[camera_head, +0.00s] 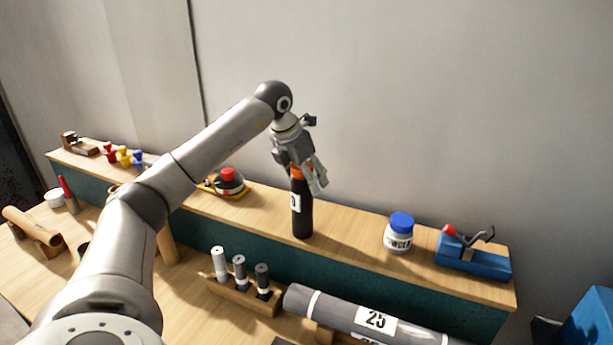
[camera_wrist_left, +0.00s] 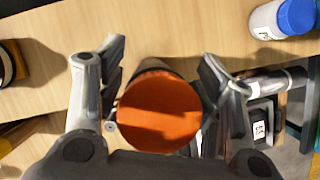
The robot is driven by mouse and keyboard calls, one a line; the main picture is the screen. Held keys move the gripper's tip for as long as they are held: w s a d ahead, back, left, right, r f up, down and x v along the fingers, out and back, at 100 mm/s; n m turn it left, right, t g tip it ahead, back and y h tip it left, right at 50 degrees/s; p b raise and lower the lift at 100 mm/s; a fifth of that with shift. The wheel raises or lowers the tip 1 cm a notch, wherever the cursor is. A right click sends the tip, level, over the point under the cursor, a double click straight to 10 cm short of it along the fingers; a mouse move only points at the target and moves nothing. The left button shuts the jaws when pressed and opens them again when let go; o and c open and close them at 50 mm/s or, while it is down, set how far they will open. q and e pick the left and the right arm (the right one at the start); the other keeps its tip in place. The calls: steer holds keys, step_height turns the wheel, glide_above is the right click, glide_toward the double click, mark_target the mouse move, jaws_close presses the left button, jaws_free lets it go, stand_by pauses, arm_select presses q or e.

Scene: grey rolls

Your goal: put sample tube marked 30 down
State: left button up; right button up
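The sample tube (camera_head: 302,218) is black with an orange cap and stands upright on the raised wooden shelf, its base appearing to rest on the wood. Its white label is partly turned away, and only a "0" shows. My left gripper (camera_head: 306,178) is above it, with its fingers around the cap end. In the left wrist view the orange cap (camera_wrist_left: 159,112) lies between the spread fingers of the left gripper (camera_wrist_left: 168,85), with small gaps at the sides. My right gripper is not in view.
On the shelf (camera_head: 350,233), a blue-lidded jar (camera_head: 399,235) and a blue tool (camera_head: 473,255) stand to the right, a red-knobbed item (camera_head: 228,182) to the left. Below are a rack (camera_head: 243,293) of small tubes and a grey roll marked 25 (camera_head: 340,312). Shelf beside the tube is clear.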

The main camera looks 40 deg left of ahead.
arm_select(q)
steer(key=shift+o, duration=0.2)
steer(key=b+v, duration=0.1)
steer(key=v, duration=1.1)
steer(key=shift+r, duration=0.2)
steer(key=shift+f, duration=0.1)
